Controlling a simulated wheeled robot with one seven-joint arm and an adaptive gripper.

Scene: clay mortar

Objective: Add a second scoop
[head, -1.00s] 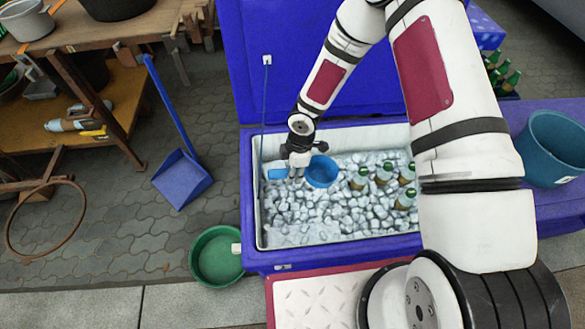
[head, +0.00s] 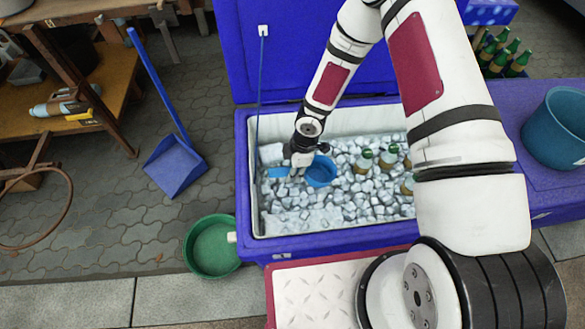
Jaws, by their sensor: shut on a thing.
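A blue scoop (head: 321,171) with a round bowl is in the open cooler, at or just above the ice. My gripper (head: 297,172) is shut on the scoop's handle, left of the bowl. What lies in the bowl is too small to tell. The ice (head: 330,206) fills the cooler (head: 243,190) as loose white cubes. A blue bucket (head: 556,128) stands on a blue surface at the right; its inside is mostly hidden.
Green-capped bottles (head: 388,154) stand in the ice right of the scoop. The raised blue lid (head: 290,50) is behind. A green basin (head: 211,247) and a blue dustpan (head: 174,167) are on the paving at left. A wooden workbench (head: 75,80) is at upper left.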

